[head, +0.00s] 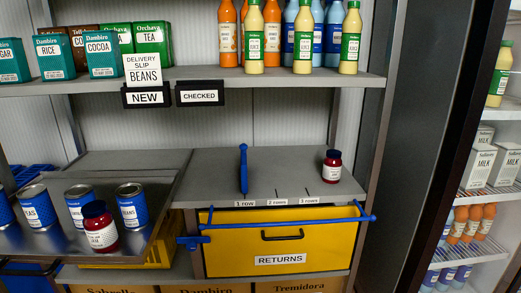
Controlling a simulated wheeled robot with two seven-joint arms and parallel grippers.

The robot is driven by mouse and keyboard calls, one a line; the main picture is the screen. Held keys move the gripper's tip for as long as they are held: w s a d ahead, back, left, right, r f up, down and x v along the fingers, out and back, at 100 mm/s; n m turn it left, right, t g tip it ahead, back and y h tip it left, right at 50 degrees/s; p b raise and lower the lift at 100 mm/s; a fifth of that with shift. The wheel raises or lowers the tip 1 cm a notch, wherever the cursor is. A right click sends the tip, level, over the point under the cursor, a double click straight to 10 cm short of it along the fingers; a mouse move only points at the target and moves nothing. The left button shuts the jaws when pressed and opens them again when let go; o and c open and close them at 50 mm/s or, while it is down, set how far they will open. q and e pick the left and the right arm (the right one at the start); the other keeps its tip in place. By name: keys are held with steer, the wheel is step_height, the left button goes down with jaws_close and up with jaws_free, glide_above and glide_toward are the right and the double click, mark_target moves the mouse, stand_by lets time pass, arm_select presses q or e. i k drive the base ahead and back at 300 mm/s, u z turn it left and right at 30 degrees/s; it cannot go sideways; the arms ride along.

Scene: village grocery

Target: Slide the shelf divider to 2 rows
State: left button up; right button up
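The blue shelf divider (243,168) stands upright on the grey middle shelf (290,165), running front to back. Its front end is by the "1 row" label (245,203). The "2 rows" label (277,202) and the "3 rows" label (309,200) are to its right on the shelf's front edge, each with a short dark mark behind it. A small dark red jar (332,167) with a white label stands at the right end of this shelf, apart from the divider. Neither of my grippers shows in the head view.
A blue bar (290,222) crosses the front of the yellow RETURNS drawer (280,245) below. Blue-labelled cans (132,206) and a red jar (100,228) stand on the left. Bottles and boxes fill the shelf above. The shelf between divider and jar is clear.

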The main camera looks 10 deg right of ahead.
mark_target(243, 148)
steer(key=z, duration=0.85)
steer(key=i, duration=0.7)
steer(key=u, duration=1.6)
